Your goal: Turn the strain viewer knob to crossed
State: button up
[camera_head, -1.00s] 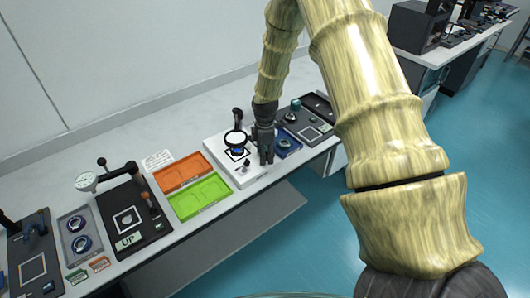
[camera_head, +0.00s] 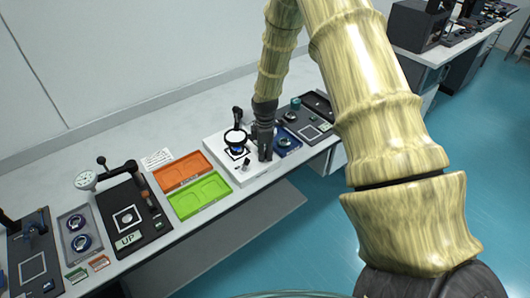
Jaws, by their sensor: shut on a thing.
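The strain viewer is a white base (camera_head: 250,178) on the bench with a dark upright post (camera_head: 237,116), a round pale disc (camera_head: 235,137) with a dark rim and a blue spot below it. A small dark and silver piece (camera_head: 245,164) stands near the base's front edge. My gripper (camera_head: 265,157) points down over the right part of the base, just right of the disc, and is shut on the knob. The fingers hide the knob, so its setting cannot be read.
Orange tray (camera_head: 182,160) and green tray (camera_head: 225,187) lie left of the viewer. A blue tray (camera_head: 296,148) with round parts and a dark board (camera_head: 318,116) are close on its right. The bench's front edge is near.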

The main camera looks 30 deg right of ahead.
jog(key=m, duration=0.6)
jog(key=shift+w+m+b, duration=0.1)
jog(key=shift+m+b, duration=0.2)
jog(key=shift+b, duration=0.1)
jog(key=m, duration=0.4)
jog(key=shift+w+d+r+m, duration=0.1)
jog(key=shift+m, duration=1.6)
jog(key=o, duration=1)
notch_tip(320, 180, up, 12)
jog(key=shift+f, duration=0.1)
